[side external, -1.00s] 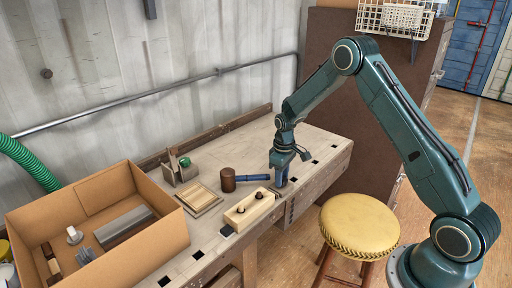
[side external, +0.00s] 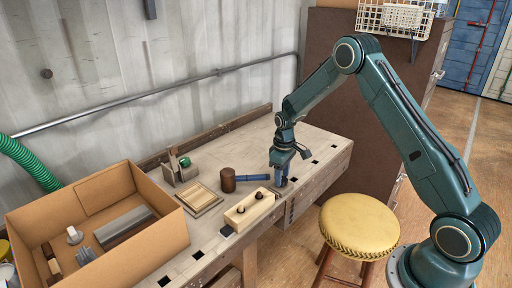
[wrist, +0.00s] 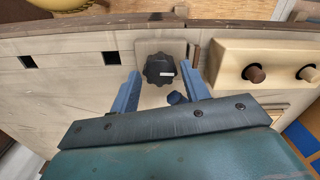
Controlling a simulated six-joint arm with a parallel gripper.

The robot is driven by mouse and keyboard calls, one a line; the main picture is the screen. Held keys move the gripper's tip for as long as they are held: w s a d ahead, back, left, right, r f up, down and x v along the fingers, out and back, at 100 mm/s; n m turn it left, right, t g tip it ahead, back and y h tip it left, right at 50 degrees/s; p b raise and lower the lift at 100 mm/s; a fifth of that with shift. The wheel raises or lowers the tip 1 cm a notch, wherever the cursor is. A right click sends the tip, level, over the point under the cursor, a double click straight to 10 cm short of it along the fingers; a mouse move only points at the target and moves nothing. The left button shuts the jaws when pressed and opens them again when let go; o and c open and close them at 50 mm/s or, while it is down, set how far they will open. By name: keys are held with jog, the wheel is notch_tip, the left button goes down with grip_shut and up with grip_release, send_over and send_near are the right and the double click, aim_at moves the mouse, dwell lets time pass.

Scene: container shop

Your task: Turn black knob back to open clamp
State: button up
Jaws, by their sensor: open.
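A black lobed knob (wrist: 159,69) with a small white mark on its rim sits on a pale plate at the bench edge in the wrist view. My gripper (wrist: 160,67) is open, with one blue finger to the left of the knob and one to the right. I cannot tell whether either finger touches it. In the side view my gripper (side external: 281,179) points down at the bench's front edge and hides the knob. The clamp's jaw cannot be made out clearly.
A cardboard box (side external: 160,245) stands at left, a yellow stool (side external: 359,222) in front. The bench's far right end is clear.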

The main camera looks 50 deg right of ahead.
notch_tip(320, 180, up, 13)
jog(key=shift+r, duration=0.15)
dwell(0.4)
jog(key=s+a+r+m+t, duration=0.1)
jog(key=s+a+r, duration=0.4)
jog(key=s+r, duration=0.25)
jog(key=s+a+r+t, duration=0.2)
jog(key=s+a+r, duration=0.2)
jog(key=s+r, duration=0.3)
jog(key=s+a+t, duration=0.1)
jog(key=s+a, duration=0.1)
jog(key=s, duration=0.6)
jog(key=s+a+r+m+t, duration=0.1)
jog(key=s+a, duration=0.2)
jog(key=s, duration=0.5)
jog(key=shift+a+r+t, duration=0.2)
jog(key=shift+r+t, duration=0.1)
